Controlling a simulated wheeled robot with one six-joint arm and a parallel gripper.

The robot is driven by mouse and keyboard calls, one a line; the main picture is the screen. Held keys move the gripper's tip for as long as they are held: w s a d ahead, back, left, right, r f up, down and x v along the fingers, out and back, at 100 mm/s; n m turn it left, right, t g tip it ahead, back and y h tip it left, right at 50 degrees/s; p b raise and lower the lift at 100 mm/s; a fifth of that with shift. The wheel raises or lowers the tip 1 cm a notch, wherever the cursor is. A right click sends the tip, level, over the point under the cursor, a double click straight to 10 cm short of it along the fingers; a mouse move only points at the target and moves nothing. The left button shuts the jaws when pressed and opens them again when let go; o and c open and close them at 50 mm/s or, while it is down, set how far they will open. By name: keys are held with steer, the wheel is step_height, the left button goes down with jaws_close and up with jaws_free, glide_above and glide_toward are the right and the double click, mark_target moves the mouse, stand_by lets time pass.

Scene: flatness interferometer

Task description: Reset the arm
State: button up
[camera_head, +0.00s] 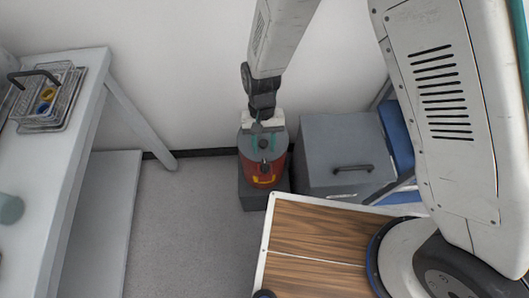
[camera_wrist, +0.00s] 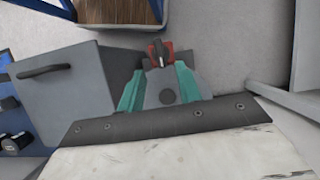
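My gripper (camera_head: 263,142) hangs at the end of my arm, pointing down in front of the back wall. In the head view it overlaps a red and grey canister-like thing (camera_head: 263,177) with yellow marks on its front. In the wrist view, my gripper (camera_wrist: 160,76) shows two teal fingers standing apart. A red part with a dark knob (camera_wrist: 159,54) shows just beyond the fingertips.
A grey cabinet (camera_head: 340,140) with a dark handle stands right of the canister. A wood-topped surface (camera_head: 310,240) is in front. A white table (camera_head: 75,130) at left bears a wire rack (camera_head: 48,100) and a greenish cup (camera_head: 10,208). Grey floor (camera_head: 190,220) between is clear.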

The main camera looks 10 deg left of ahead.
steer(key=shift+w+r, duration=0.2)
steer(key=shift+r, duration=0.3)
steer(key=s+d+r+n, duration=0.1)
steer(key=d+r, duration=0.7)
steer(key=r, duration=0.3)
steer(key=s+d+r, duration=0.1)
steer(key=d+r, duration=0.8)
steer(key=r, duration=0.3)
steer(key=s+d+r+m+t+y, duration=0.1)
steer(key=s+d+r+m+t, duration=0.3)
steer(key=d+r, duration=1)
steer(key=shift+s+d+r+t, duration=0.25)
steer(key=shift+s+d+t, duration=0.55)
steer(key=shift+s+d, duration=0.75)
steer(key=shift+s+a, duration=0.25)
steer(key=shift+a, duration=0.05)
